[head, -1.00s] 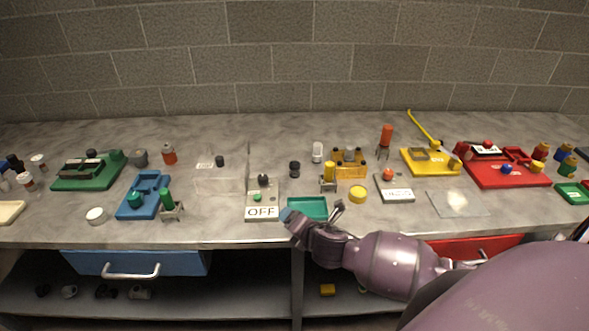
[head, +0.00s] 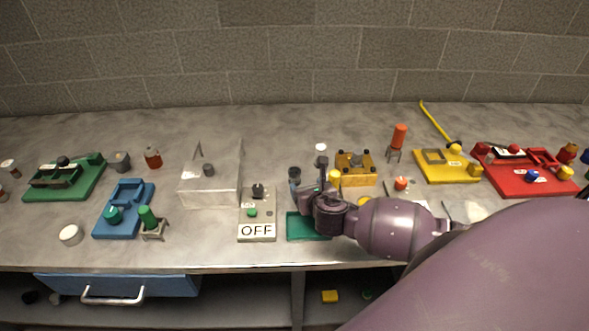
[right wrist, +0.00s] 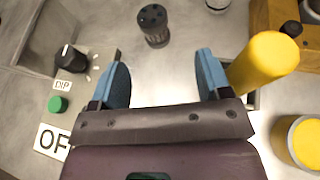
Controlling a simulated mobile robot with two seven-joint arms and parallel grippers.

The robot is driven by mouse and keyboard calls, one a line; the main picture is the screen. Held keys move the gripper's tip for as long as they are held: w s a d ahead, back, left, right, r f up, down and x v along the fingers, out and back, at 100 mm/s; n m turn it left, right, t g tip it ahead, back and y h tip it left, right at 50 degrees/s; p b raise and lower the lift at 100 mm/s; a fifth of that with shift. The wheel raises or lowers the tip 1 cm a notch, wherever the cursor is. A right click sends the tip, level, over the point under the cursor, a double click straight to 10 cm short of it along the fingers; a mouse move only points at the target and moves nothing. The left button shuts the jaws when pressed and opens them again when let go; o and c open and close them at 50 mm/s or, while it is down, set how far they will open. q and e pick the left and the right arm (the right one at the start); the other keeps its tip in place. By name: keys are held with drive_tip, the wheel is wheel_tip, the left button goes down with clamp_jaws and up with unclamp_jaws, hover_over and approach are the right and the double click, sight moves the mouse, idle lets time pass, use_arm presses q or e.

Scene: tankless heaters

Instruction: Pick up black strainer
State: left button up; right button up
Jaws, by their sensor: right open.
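The black strainer (head: 294,177) is a small dark cylinder standing on the grey counter, behind the teal tray. In the right wrist view the strainer (right wrist: 153,27) stands upright, with small holes in its top, ahead of the fingertips and roughly between their lines. My right gripper (head: 309,180) is open and empty, reaching over the teal tray close to the strainer. In the right wrist view its two blue finger pads (right wrist: 162,70) are spread wide and do not touch the strainer. My left gripper is not in view.
A yellow cylinder (right wrist: 264,62) stands close beside the right finger. A grey OFF switch box (head: 257,215) with a dark knob is to the left. The teal tray (head: 303,227) lies under my wrist. A clear box (head: 208,187) stands farther left.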

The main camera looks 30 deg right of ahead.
sight(297, 177)
drive_tip(key=shift+w+d+f, duration=0.2)
drive_tip(key=shift+w, duration=0.4)
drive_tip(key=x, duration=0.3)
drive_tip(key=shift+w, duration=0.15)
drive_tip(key=shift+x, duration=0.95)
drive_tip(key=shift+a+x, duration=0.2)
drive_tip(key=shift+x, duration=0.85)
drive_tip(key=shift+a+x, duration=0.2)
drive_tip(key=shift+x, duration=0.8)
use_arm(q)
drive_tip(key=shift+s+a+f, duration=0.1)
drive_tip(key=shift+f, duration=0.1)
use_arm(e)
drive_tip(key=shift+w+f, duration=0.1)
drive_tip(key=c, duration=1)
drive_tip(key=shift+c, duration=0.2)
